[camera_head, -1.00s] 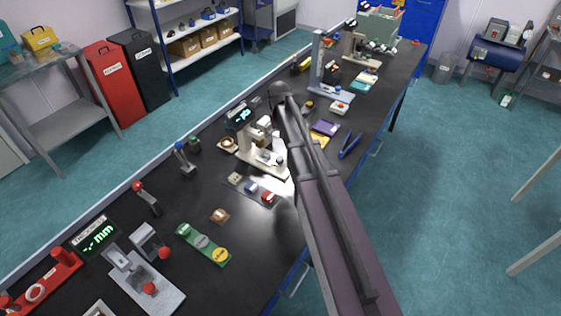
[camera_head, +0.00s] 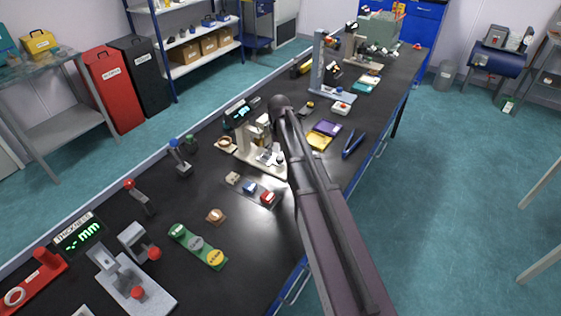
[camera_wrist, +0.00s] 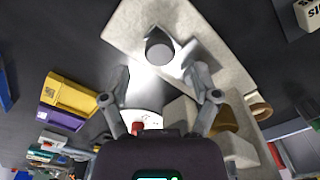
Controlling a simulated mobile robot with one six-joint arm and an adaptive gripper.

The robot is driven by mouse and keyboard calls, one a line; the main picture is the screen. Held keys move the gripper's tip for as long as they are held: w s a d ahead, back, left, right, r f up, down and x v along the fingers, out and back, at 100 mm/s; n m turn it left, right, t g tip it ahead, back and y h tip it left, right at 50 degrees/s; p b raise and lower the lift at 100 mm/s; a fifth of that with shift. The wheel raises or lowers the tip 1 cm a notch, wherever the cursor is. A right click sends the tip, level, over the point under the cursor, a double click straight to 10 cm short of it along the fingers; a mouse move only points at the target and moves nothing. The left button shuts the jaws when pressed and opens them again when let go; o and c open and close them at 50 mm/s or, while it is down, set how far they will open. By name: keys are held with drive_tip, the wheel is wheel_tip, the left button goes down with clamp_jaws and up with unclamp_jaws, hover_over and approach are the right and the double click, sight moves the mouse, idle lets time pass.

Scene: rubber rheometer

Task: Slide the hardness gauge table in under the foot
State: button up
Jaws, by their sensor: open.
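The hardness gauge (camera_head: 245,148) is a cream stand on a pale base plate, with a small lit display (camera_head: 238,115) behind it. In the wrist view its pale base plate (camera_wrist: 130,22) runs diagonally, and a light grey piece, which looks like the gauge table (camera_wrist: 188,52), lies on it beside a dark round face (camera_wrist: 159,50). My gripper (camera_wrist: 160,78) is open, its fingers spread over the near side of the plate, with the round face ahead between them. I cannot tell whether a finger touches the table. In the head view my arm hides the gripper. The foot cannot be made out clearly.
Small coloured blocks (camera_head: 249,188) lie on the bench in front of the gauge. Yellow and purple trays (camera_head: 321,134) and blue tongs (camera_head: 353,145) lie to the right of my arm. A green strip (camera_head: 198,246) and the thickness gauge stand (camera_head: 128,285) are at the near left.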

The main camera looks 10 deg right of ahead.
sight(280, 157)
drive_tip(key=shift+f+b, duration=1.35)
drive_tip(key=shift+f, duration=0.3)
